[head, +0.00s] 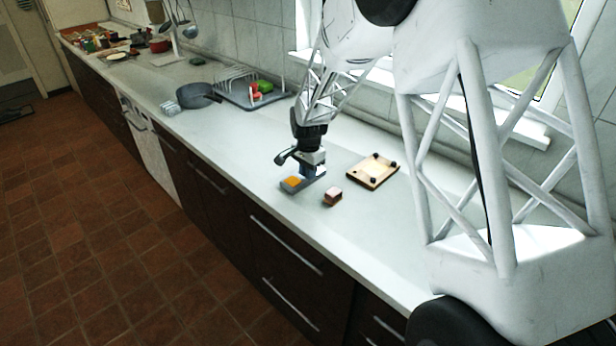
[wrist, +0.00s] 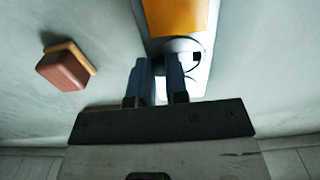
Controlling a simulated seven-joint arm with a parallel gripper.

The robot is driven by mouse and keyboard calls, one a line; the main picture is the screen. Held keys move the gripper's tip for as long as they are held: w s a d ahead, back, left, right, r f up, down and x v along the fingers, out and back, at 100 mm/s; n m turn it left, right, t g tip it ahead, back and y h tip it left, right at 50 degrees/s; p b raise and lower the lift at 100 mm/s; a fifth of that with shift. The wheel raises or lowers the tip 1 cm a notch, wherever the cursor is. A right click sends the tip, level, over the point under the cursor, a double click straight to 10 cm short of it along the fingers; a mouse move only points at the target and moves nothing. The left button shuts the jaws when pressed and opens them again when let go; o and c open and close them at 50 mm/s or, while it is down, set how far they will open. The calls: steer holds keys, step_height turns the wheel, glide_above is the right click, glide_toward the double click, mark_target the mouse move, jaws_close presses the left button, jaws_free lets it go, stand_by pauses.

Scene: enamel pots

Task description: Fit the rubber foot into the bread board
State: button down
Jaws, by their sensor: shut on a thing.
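The bread board (head: 368,176) lies on the counter to the right of my gripper, a pale wooden square with a few small dark feet on its upper face. My gripper (head: 308,176) points down over the end of a small grey tray (head: 289,189). In the wrist view my gripper's fingers (wrist: 160,78) are close together over the tray (wrist: 200,82), beside a pale round spot with a small dark mark. The fingers are shut on a small piece that they almost wholly hide; it appears to be the rubber foot.
An orange pad (head: 292,182) fills part of the tray. A pinkish-brown block (head: 333,197) sits between tray and board, near the counter's front edge. A dish rack (head: 240,88) and a grey pan (head: 196,95) stand farther back. Bare counter surrounds the board.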

steer(key=shift+r, duration=0.1)
steer(key=shift+r, duration=2.15)
steer(key=shift+d, duration=0.1)
steer(key=w+d+r, duration=0.1)
steer(key=w+d, duration=0.2)
steer(key=d, duration=1.2)
steer(key=shift+r, duration=0.25)
steer(key=shift+f, duration=0.15)
steer(key=shift+f, duration=2.05)
steer(key=shift+f, duration=0.85)
